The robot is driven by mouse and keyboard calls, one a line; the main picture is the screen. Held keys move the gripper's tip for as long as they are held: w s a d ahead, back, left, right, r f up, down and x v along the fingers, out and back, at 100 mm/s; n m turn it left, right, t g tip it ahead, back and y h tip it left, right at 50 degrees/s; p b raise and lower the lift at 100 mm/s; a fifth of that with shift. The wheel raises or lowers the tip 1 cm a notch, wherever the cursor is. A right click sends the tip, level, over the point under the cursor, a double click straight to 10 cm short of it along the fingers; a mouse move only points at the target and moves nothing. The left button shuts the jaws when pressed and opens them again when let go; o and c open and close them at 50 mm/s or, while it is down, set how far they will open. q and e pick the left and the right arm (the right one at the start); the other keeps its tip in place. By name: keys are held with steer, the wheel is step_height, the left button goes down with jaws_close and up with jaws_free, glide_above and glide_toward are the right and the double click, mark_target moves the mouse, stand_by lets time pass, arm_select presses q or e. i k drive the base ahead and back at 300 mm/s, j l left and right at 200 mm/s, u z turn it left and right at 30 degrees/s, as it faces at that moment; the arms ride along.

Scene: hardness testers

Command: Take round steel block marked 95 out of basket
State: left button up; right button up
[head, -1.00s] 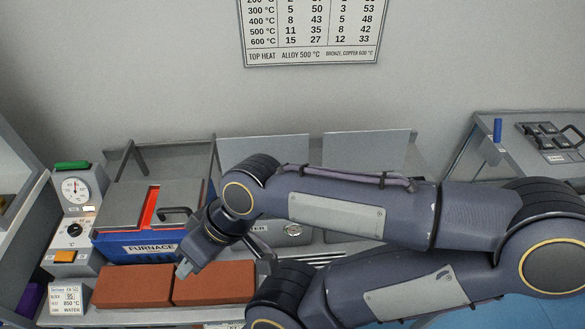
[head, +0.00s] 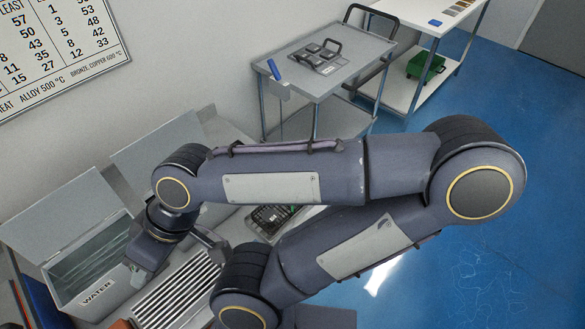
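My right gripper (head: 143,268) points down beside the open water tank (head: 97,290), near its right end. Its fingers are small and partly hidden by the wrist, so I cannot tell whether they are open or shut. I see no block in them. A dark, grid-like item (head: 270,218), possibly a basket, lies on the bench, partly covered by my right arm. No round block marked 95 can be made out. My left gripper is out of view.
A slatted metal rack (head: 180,293) lies right of the tank. A grey cart (head: 325,75) holds dark pieces and a blue item (head: 274,70). Behind it, a white shelf table (head: 400,92) carries a green bin (head: 426,66). Blue floor (head: 470,265) is open at right.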

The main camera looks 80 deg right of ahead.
mark_target(269, 216)
steer(key=k+l+z, duration=0.15)
steer(key=l, duration=0.2)
steer(key=k+l+z, duration=0.1)
steer(key=l, duration=0.3)
steer(key=k+l+z, duration=0.15)
steer(key=l, duration=0.25)
steer(key=k+l+z, duration=0.15)
steer(key=l, duration=0.25)
steer(key=k+l+z, duration=0.1)
steer(key=l, duration=0.35)
steer(key=k+l, duration=0.1)
steer(key=l, duration=0.3)
steer(key=k+l, duration=0.1)
steer(key=l, duration=0.35)
